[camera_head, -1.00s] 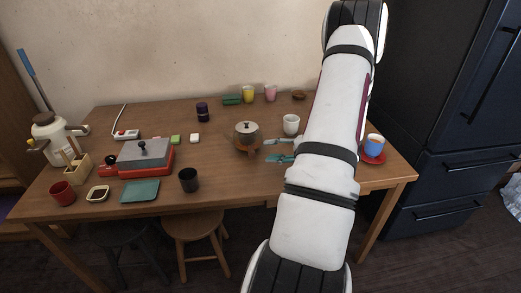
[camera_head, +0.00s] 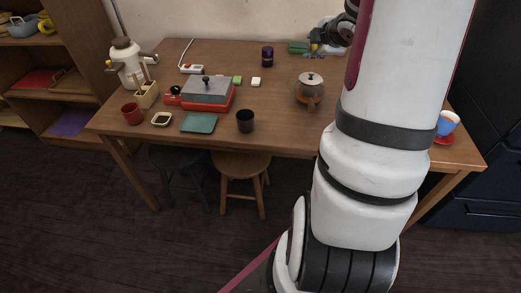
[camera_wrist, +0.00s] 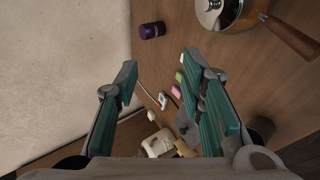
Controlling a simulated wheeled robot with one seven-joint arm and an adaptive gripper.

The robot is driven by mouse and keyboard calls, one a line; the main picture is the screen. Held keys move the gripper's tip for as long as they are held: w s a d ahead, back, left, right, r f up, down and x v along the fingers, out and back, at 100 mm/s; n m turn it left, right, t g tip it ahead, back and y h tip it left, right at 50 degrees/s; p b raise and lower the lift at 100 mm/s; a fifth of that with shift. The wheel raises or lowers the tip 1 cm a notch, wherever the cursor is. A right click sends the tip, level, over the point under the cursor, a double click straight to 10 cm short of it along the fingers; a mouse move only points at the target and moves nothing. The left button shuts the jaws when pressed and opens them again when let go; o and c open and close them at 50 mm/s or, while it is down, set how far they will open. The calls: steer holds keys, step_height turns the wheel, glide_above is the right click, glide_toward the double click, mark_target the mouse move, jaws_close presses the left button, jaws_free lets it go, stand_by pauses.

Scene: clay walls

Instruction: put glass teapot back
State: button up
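A round pot with a steel knobbed lid (camera_head: 309,80), the only teapot-like thing I can make out, stands upright right of centre on the table. In the wrist view this lidded pot (camera_wrist: 220,12) is at the upper right, cut by the frame, with a wooden handle pointing right. My gripper (camera_wrist: 160,62) is open with two teal-padded fingers and nothing between them. In the head view it is at the back of the table, beyond the pot, partly hidden by my arm. It is apart from the pot.
A red grill with grey lid (camera_head: 207,90), a black cup (camera_head: 245,121) and a green plate (camera_head: 198,122) stand on the left and front. A purple jar (camera_head: 267,57) and green box (camera_head: 298,47) are at the back. A blue cup (camera_head: 447,122) is right. My arm hides the right-back.

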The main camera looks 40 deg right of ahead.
steer(key=s+a+r+m+g, duration=0.2)
steer(key=s+a+r+m, duration=0.15)
steer(key=a, duration=0.65)
steer(key=s+a+r+m+g, duration=0.2)
steer(key=a+r+m, duration=0.2)
steer(key=a, duration=0.6)
steer(key=s+a+f+m+g+y, duration=0.2)
steer(key=s+a+y, duration=0.3)
steer(key=s+a, duration=1.3)
steer(key=a+m+g, duration=0.1)
steer(key=a, duration=0.3)
steer(key=shift+g+y, duration=0.3)
steer(key=shift+s+f+m, duration=0.1)
steer(key=shift+m, duration=0.15)
step_height(320, 180, up, 12)
steer(key=t+p, duration=0.2)
steer(key=p, duration=0.8)
steer(key=shift+d+f, duration=0.15)
steer(key=shift+d, duration=0.1)
